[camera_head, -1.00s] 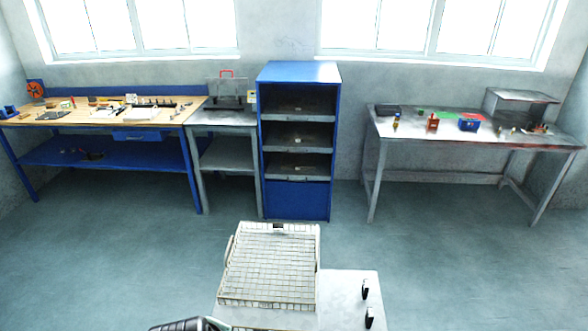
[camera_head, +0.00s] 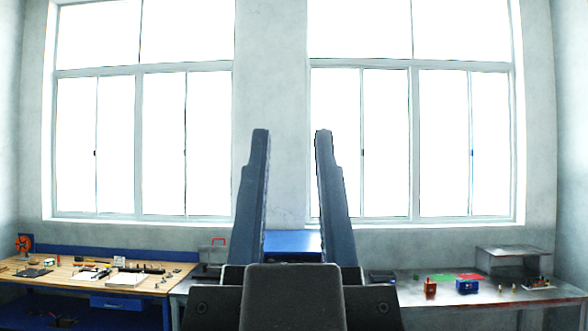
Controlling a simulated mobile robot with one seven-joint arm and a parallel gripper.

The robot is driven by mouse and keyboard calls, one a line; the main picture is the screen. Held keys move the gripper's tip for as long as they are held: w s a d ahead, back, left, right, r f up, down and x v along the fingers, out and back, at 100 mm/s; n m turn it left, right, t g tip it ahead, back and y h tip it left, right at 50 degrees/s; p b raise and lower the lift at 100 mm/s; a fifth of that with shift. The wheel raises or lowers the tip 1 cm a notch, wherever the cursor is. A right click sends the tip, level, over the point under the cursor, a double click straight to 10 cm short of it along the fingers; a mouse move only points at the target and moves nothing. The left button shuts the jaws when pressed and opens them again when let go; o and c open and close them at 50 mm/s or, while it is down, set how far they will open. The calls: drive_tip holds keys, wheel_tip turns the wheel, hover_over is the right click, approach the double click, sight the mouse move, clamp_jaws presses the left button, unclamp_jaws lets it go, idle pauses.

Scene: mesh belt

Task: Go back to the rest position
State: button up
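My gripper (camera_head: 291,135) stands in the middle of the camera_head view, pointing up. Its two long dark fingers are apart, with only the wall between their tips. It is open and holds nothing. The dark gripper body fills the bottom centre and hides part of what stands behind it. The rest of my arm is not in view.
A wooden-topped workbench (camera_head: 70,280) with tools is at left. A blue cabinet (camera_head: 293,242) shows its top behind the fingers. A grey metal table (camera_head: 440,297) at right bears a blue box (camera_head: 467,286) and small items. No obstacle shows near the fingers.

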wheel_tip(320, 180, down, 14)
drive_tip(key=b, duration=1.4)
drive_tip(key=shift+d, duration=0.2)
